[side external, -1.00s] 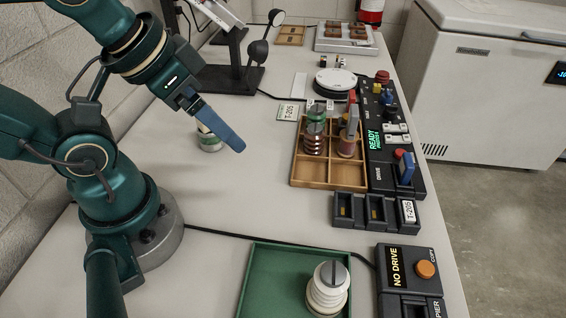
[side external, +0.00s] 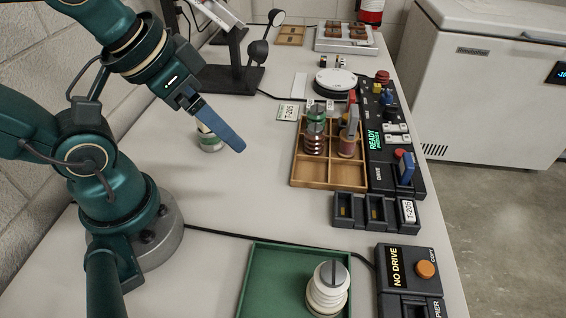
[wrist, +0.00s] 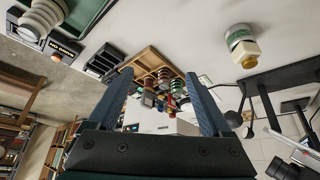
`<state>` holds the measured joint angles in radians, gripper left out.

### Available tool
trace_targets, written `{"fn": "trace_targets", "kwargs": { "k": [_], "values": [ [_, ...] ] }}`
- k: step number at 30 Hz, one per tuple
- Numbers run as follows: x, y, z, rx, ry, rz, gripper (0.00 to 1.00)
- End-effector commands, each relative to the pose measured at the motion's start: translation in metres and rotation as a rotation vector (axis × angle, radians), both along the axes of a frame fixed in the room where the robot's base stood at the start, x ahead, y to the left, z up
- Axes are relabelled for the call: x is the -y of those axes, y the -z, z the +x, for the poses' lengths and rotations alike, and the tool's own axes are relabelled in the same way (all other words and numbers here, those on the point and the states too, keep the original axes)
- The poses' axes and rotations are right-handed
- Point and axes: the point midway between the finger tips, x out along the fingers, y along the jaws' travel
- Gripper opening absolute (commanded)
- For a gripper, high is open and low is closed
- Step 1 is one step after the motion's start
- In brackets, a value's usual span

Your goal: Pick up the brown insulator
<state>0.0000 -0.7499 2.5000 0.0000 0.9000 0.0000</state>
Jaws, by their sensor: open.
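The brown insulator (side external: 314,140), a ribbed stack with a grey top, stands upright in a compartment of the wooden tray (side external: 313,183). In the wrist view the brown insulator (wrist: 164,76) shows small and far off, between the finger tips. A green-topped insulator (side external: 317,114) stands just behind it, and a reddish-brown piece with a grey upright part (side external: 348,143) stands to its right. My gripper (side external: 240,148) is up in the air, left of the tray and apart from it. In the wrist view my gripper (wrist: 160,75) has its fingers wide apart with nothing between them.
A green and white jar-like item (side external: 209,142) stands on the bench behind my gripper. A white insulator (side external: 327,290) stands in the green tray (side external: 262,280) at the front. A control panel (side external: 397,172) and black slotted holder (side external: 358,209) flank the wooden tray.

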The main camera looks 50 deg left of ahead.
Motion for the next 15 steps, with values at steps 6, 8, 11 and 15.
{"fn": "trace_targets", "kwargs": {
  "k": [6,8,11,15],
  "values": [
    [0.0,0.0,0.0,0.0,0.0,0.0,0.77],
    [0.0,0.0,0.0,0.0,0.0,0.0,0.77],
    [0.0,0.0,0.0,0.0,0.002,0.001,0.77],
    [-0.0055,0.0009,-0.0028,-0.015,0.06,0.06,0.77]
  ]
}}
